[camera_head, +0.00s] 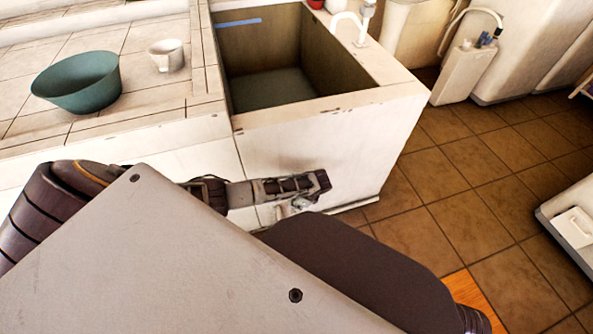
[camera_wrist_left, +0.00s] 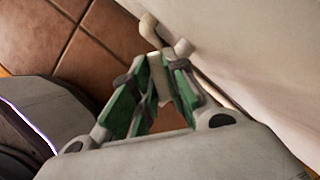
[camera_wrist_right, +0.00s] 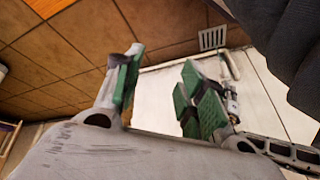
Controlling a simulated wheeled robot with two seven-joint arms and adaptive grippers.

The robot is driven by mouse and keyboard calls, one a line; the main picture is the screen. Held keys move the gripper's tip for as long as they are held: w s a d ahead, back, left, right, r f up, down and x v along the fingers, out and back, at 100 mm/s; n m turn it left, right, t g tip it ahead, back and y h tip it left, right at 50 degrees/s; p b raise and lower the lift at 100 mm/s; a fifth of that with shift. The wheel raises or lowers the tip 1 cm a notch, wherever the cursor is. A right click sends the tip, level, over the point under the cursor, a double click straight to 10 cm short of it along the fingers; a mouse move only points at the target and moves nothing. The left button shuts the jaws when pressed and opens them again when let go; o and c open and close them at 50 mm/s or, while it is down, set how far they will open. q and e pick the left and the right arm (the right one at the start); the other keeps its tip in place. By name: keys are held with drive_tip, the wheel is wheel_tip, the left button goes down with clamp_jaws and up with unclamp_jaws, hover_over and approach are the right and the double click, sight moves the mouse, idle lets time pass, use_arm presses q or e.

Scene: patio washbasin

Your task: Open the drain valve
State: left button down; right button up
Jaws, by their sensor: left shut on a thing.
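The drain valve (camera_head: 298,205) is a small light-coloured fitting low on the front of the white washbasin (camera_head: 330,140), partly hidden behind my left gripper (camera_head: 322,182). In the left wrist view, the fingers of my left gripper (camera_wrist_left: 160,66) are closed around a pale part of the valve (camera_wrist_left: 158,82), with the pale pipe (camera_wrist_left: 152,30) beyond the tips. In the right wrist view, the drain pipe and valve (camera_wrist_right: 231,100) show against the white wall. My right gripper (camera_wrist_right: 162,82) is open there, nothing between its fingers. The head view hides it.
A green bowl (camera_head: 77,82) and a white cup (camera_head: 167,55) stand on the tiled counter at left. A floor grate (camera_wrist_right: 212,38) lies near the pipe. The tiled floor (camera_head: 465,195) right of the basin is clear. A white appliance (camera_head: 575,220) stands at the right edge.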

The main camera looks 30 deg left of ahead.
use_arm(q)
drive_tip(key=shift+d+n+g+p, duration=0.1)
drive_tip(key=shift+n+g+p, duration=0.4)
drive_tip(key=shift+n, duration=0.6)
drive_tip(key=shift+n+p, duration=0.35)
drive_tip(key=shift+n, duration=0.35)
drive_tip(key=shift+n+g+h+p, duration=0.35)
drive_tip(key=shift+n+g+h, duration=0.35)
drive_tip(key=shift+n, duration=1.1)
use_arm(e)
drive_tip(key=shift+s+d+r+g+h, duration=0.25)
drive_tip(key=shift+d+r, duration=0.15)
drive_tip(key=shift+r, duration=0.2)
drive_tip(key=shift+s+d+r+g+h, duration=0.15)
drive_tip(key=shift+d+r+g, duration=0.15)
drive_tip(key=shift+r, duration=0.3)
use_arm(q)
drive_tip(key=c, duration=1.4)
unclamp_jaws()
drive_tip(key=shift+w, duration=0.1)
use_arm(e)
drive_tip(key=shift+w, duration=0.1)
drive_tip(key=shift+r, duration=0.1)
use_arm(q)
drive_tip(key=shift+w+r, duration=0.1)
drive_tip(key=shift+r, duration=0.1)
